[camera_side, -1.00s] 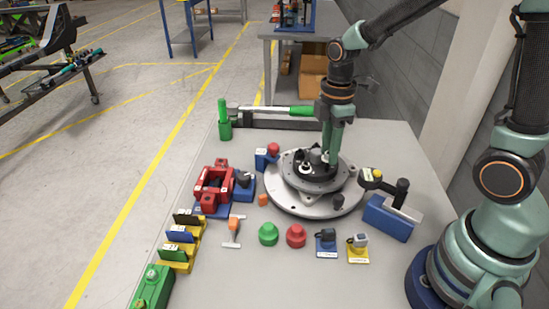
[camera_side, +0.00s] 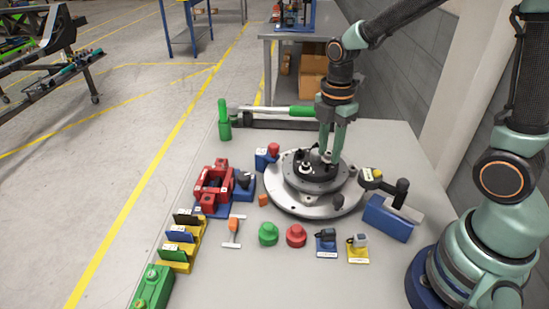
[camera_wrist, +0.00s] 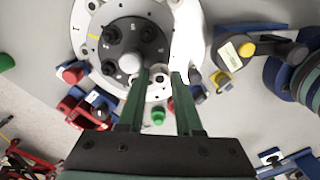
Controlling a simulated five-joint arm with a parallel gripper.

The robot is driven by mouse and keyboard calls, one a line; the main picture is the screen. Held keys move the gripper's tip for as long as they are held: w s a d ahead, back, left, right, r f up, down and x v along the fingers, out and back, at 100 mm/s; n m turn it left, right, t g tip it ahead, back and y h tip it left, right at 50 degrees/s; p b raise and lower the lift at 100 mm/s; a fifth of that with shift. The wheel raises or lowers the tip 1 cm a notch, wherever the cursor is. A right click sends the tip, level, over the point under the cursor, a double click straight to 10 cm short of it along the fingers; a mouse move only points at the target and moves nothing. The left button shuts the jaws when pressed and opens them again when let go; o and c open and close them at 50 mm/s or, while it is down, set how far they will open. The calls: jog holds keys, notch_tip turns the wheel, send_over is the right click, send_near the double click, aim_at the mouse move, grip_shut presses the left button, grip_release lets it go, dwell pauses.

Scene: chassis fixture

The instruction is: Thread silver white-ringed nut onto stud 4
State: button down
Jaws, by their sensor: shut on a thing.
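My gripper (camera_wrist: 160,74) is over the right part of the dark hub plate (camera_wrist: 126,37) in the wrist view. Its two fingers stand apart with a small pale round piece (camera_wrist: 160,79) between their tips, which appears to be the silver white-ringed nut. Its ring and the stud beneath are too small to make out. In the side view my gripper (camera_side: 330,152) points down at the rear right of the hub (camera_side: 318,185). The stud numbers are not readable enough to pick out stud 4. A pale central cap (camera_wrist: 130,63) stands left of the fingers.
The hub sits on a wide silver disc (camera_side: 285,200). A blue block with a dark-handled tool (camera_side: 390,215) stands to the right. Green (camera_side: 268,235) and red (camera_side: 296,236) knobs lie in front. A red fixture (camera_side: 213,187) is at the left.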

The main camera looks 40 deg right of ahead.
jog(key=shift+n, duration=1.3)
jog(key=shift+n, duration=1.7)
jog(key=shift+n, duration=1.8)
